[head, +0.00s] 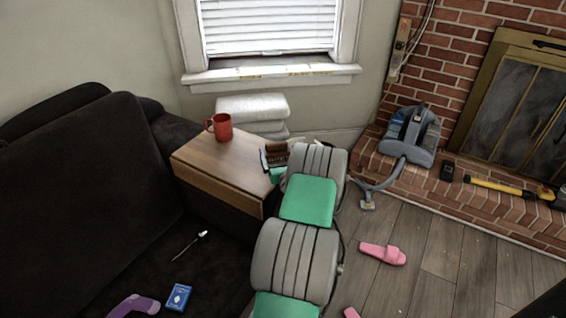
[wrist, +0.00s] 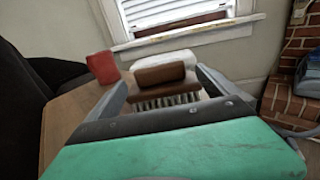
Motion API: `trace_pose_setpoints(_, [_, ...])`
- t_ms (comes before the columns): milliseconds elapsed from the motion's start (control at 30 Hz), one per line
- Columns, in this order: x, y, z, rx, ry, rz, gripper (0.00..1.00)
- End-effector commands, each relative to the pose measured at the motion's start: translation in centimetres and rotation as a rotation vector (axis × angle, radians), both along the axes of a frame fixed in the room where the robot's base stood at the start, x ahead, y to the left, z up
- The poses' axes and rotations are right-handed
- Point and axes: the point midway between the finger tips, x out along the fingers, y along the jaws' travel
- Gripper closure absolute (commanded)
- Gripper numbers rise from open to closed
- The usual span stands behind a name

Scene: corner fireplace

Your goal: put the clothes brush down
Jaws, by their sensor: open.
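The clothes brush (wrist: 165,84) has a brown back and pale bristles pointing down. In the wrist view it sits between the two fingers of my gripper (wrist: 165,88), which are apart with the brush between them. In the head view the brush (head: 276,152) shows at the right end of the wooden side table (head: 215,166), partly hidden by my gripper (head: 266,160) and arm. The bristles seem to be at the tabletop; I cannot tell whether they touch it.
A red mug (head: 221,127) stands on the table left of the brush. White folded cloths (head: 252,108) are stacked behind the table. A dark sofa (head: 80,180) is at left.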

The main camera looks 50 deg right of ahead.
Motion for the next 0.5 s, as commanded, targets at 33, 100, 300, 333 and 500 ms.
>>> trace_pose_setpoints(33, [-1.2,0.7,-0.1,0.003,0.001,-0.004,0.02])
trace_pose_setpoints(100, [-2.7,1.9,0.0,0.003,-0.001,-0.005,0.02])
trace_pose_setpoints(300, [-5.9,4.8,0.0,0.003,0.000,-0.002,0.02])
trace_pose_setpoints(333, [-6.3,5.0,0.0,0.001,0.000,-0.003,0.02])
trace_pose_setpoints(500, [-6.8,5.8,0.1,-0.003,0.003,0.003,0.02])
